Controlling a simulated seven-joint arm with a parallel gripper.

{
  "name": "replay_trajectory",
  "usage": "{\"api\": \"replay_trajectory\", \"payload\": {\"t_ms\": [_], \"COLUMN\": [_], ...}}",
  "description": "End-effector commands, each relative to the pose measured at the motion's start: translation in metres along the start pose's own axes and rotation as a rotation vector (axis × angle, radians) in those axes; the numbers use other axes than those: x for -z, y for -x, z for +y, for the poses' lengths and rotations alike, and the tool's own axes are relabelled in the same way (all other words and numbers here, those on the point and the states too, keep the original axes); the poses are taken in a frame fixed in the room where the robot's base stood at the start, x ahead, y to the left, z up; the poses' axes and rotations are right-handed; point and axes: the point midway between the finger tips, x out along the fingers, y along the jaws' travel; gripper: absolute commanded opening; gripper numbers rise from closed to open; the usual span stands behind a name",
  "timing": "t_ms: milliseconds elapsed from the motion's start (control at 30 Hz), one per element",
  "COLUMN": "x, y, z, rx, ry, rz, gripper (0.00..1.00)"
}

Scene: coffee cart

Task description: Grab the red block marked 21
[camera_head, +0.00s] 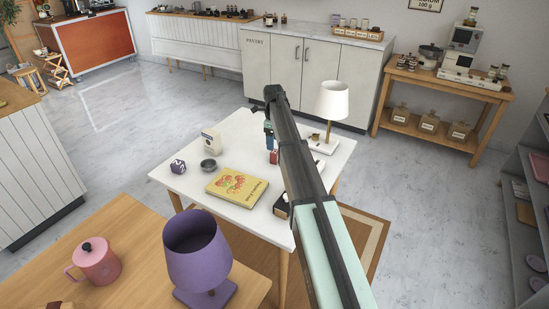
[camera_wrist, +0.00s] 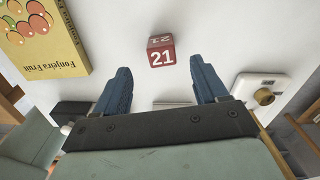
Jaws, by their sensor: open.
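The red block marked 21 (camera_wrist: 161,52) sits on the white table (camera_wrist: 205,35), and its number shows in white in the wrist view. In the head view the red block (camera_head: 274,157) shows as a small red patch beside my arm, partly hidden. My gripper (camera_wrist: 160,80) is open, with its two blue fingers spread apart and nothing between them. In the wrist view the block lies beyond the fingertips, roughly midway between them. In the head view my gripper (camera_head: 269,135) is mostly covered by my arm, with only a bit of blue finger showing.
A yellow fruit book (camera_head: 237,187) lies left of the block.

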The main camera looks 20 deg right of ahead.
Motion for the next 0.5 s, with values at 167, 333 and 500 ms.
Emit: {"api": "replay_trajectory", "payload": {"t_ms": [167, 333, 500], "x": [0.000, 0.001, 0.002], "y": [-0.027, -0.035, -0.048], "z": [0.000, 0.000, -0.001], "rx": [-0.001, 0.000, 0.000], "ry": [0.000, 0.000, 0.000], "rz": [0.000, 0.000, 0.000], "gripper": [0.72, 0.72, 0.72]}}
